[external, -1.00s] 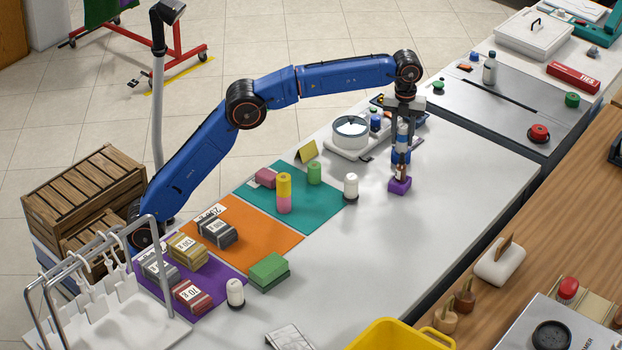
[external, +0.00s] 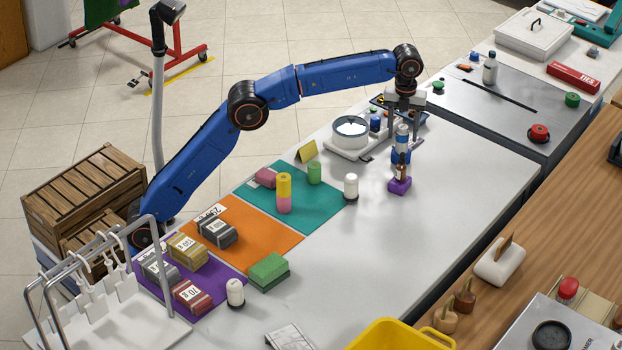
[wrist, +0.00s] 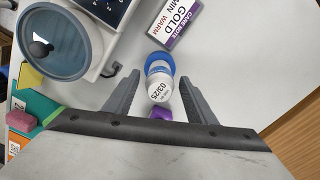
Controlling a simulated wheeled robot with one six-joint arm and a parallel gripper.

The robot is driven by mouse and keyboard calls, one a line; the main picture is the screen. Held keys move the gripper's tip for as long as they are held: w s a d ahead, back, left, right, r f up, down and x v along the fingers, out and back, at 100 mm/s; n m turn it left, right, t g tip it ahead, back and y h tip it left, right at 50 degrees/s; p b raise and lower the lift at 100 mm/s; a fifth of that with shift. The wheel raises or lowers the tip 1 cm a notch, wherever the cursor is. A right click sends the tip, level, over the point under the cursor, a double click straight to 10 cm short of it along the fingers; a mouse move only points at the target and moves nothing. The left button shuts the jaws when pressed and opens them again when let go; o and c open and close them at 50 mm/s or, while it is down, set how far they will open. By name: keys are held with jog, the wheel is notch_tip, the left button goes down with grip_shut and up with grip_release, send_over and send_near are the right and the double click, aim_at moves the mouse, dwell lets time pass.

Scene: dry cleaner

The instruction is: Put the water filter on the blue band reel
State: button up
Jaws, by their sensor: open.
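The water filter (external: 402,136), a white and blue cylinder, stands upright on the blue band reel (external: 401,156) on the counter. In the wrist view the filter (wrist: 160,85) shows its white end with "03/25", and the blue reel (wrist: 158,60) shows as a ring behind it. My gripper (external: 404,138) is open, pointing down, with its fingers on either side of the filter's upper part. In the wrist view, gaps show between the filter and both fingers of my gripper (wrist: 159,80). The reel's lower part is partly hidden by a brown bottle.
The brown bottle (external: 401,173) stands in a purple block (external: 399,187) just in front of the reel. The counter's right side is clear.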

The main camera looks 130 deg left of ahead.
notch_tip(320, 180, up, 5)
jog(key=shift+f, duration=0.1)
jog(key=shift+r, duration=0.45)
